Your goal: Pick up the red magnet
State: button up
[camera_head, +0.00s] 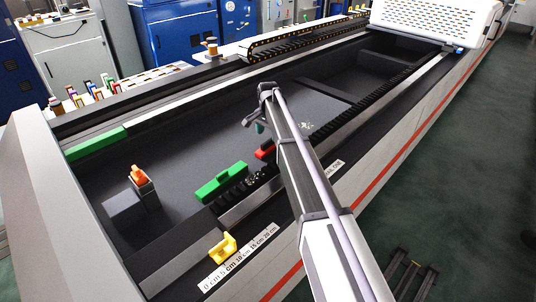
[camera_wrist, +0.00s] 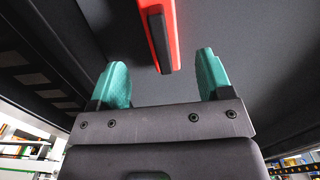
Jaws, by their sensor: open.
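The red magnet (camera_head: 265,151) lies in the dark machine bed, close to its near side wall and partly hidden by my arm in the head view. In the wrist view the red magnet (camera_wrist: 170,30) is a long red bar with a dark strip along it, ahead of my gripper and between the lines of its fingers. My gripper (camera_wrist: 158,82) has two teal fingers, spread apart and empty. In the head view my gripper (camera_head: 255,122) is over the bed beside the red magnet. The fingers do not touch the magnet.
A green block (camera_head: 221,182) lies left of the red magnet, and a long green bar (camera_head: 96,143) lies on the far rail. An orange item (camera_head: 139,175) stands by a grey block (camera_head: 124,207). A yellow piece (camera_head: 223,248) sits by the ruler strip (camera_head: 240,258). The bed's middle is clear.

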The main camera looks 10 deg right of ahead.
aim_at(268, 140)
jog(key=f+b, duration=0.5)
jog(key=f, duration=0.2)
jog(key=shift+w+f+b, duration=0.1)
jog(key=shift+w+b, duration=0.1)
jog(key=shift+b, duration=0.15)
jog(key=shift+r, duration=0.25)
jog(key=c, duration=1.2)
